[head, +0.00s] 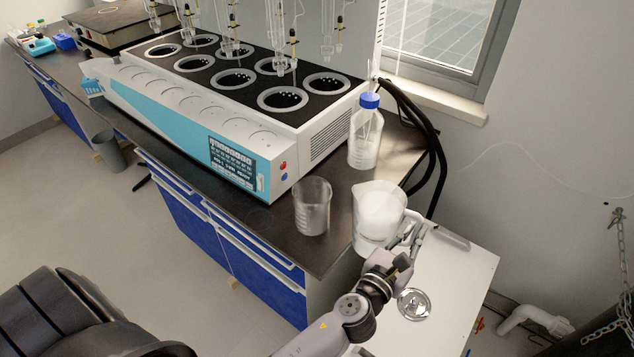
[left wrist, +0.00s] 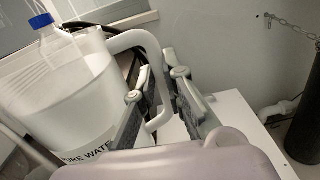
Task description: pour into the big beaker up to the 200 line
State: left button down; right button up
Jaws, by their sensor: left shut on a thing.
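A white, translucent pitcher (head: 378,216) holds white-looking contents and stands close to the right of the beaker. In the left wrist view the pitcher (left wrist: 62,95) carries a partly hidden label reading "URE WATE". My left gripper (head: 412,238) is shut on the pitcher's handle (left wrist: 148,42); its fingers (left wrist: 160,100) lie on either side of the handle. The pitcher looks about upright; I cannot tell whether its base touches a surface. The clear glass beaker (head: 312,207) stands upright on the dark bench near its front edge. It looks empty; its marks are too small to read. My right gripper is out of view.
A bottle with a blue cap (head: 366,132) stands behind the pitcher. A large white and blue distiller (head: 215,125) fills the bench to the left. A white counter (head: 455,285) with a round drain lies at the right. Black hoses (head: 432,140) hang behind the bottle.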

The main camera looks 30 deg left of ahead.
aim_at(409, 211)
pick_arm(q)
jog(key=shift+r, duration=0.2)
jog(key=shift+a+r+n+t, duration=0.15)
jog(key=shift+a+r+n, duration=0.3)
jog(key=shift+r+n, duration=0.4)
jog(key=shift+a+r+n+t, duration=0.15)
jog(key=shift+a+r+n, duration=0.3)
jog(key=shift+r+n, duration=0.4)
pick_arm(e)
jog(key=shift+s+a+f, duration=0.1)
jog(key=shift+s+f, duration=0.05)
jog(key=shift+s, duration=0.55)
pick_arm(q)
jog(key=shift+s+a+r+n, duration=0.1)
jog(key=shift+a+r+n, duration=0.35)
jog(key=shift+n, duration=0.05)
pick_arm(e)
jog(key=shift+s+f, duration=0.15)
pick_arm(q)
jog(key=shift+s+a+r+n+t+b, duration=0.15)
jog(key=shift+a+r+n, duration=0.15)
jog(key=shift+a+n, duration=0.25)
jog(key=shift+w+a+r+n+t+b, duration=0.1)
jog(key=shift+a+r+n+b, duration=0.15)
jog(key=shift+a+n, duration=0.25)
jog(key=shift+s+a+r+n+t+b, duration=0.15)
jog(key=shift+a+r+n, duration=0.2)
jog(key=shift+a+n, duration=0.2)
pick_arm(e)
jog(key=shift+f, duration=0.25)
